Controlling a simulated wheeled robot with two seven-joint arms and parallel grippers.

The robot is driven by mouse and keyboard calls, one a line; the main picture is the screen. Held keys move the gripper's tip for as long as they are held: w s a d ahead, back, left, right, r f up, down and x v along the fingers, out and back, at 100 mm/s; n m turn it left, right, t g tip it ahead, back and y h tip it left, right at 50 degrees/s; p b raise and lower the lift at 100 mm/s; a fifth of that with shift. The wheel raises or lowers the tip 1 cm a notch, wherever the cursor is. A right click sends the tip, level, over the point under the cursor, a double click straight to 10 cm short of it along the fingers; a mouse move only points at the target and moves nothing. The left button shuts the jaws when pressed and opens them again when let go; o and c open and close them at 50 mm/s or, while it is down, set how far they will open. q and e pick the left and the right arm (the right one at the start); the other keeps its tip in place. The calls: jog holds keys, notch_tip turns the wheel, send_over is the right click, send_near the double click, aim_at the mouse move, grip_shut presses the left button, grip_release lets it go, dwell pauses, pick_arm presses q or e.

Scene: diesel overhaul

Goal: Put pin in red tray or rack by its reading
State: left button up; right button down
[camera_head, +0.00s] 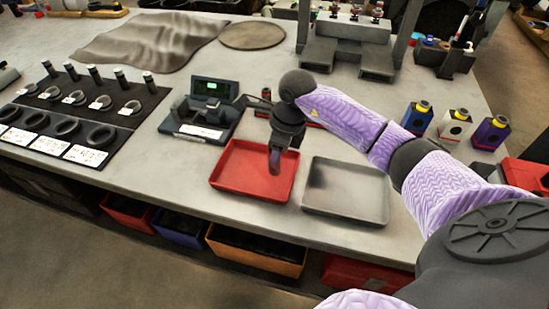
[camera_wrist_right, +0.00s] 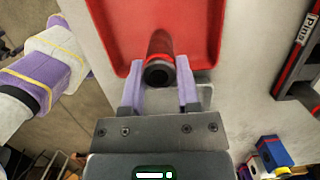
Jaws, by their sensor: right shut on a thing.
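My right gripper (camera_head: 275,165) points down over the red tray (camera_head: 229,188). In the right wrist view its two fingers (camera_wrist_right: 160,88) are shut on a dark cylindrical pin (camera_wrist_right: 158,52) with a reddish band. The pin is in front of the red tray (camera_wrist_right: 205,35) there; I cannot tell whether it touches the tray. The measuring device (camera_head: 212,92) has a lit green display, too small to read, and stands behind the red tray. The black rack (camera_head: 108,85) at the left holds several upright pins with silver tops. My left gripper is not in view.
A grey tray (camera_head: 345,192) lies right of the red tray. Rings and white label cards (camera_head: 85,155) lie on the black board at the left. Several small bottles (camera_head: 455,125) stand at the right. A grey fixture (camera_head: 345,45) stands at the back.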

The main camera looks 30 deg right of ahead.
jog(key=shift+f, duration=0.9)
jog(key=shift+f, duration=0.1)
jog(key=shift+c, duration=1.7)
grip_release()
notch_tip(320, 180, up, 12)
jog(key=s+d+p, duration=0.1)
jog(key=s+p, duration=0.1)
jog(key=shift+d, duration=0.25)
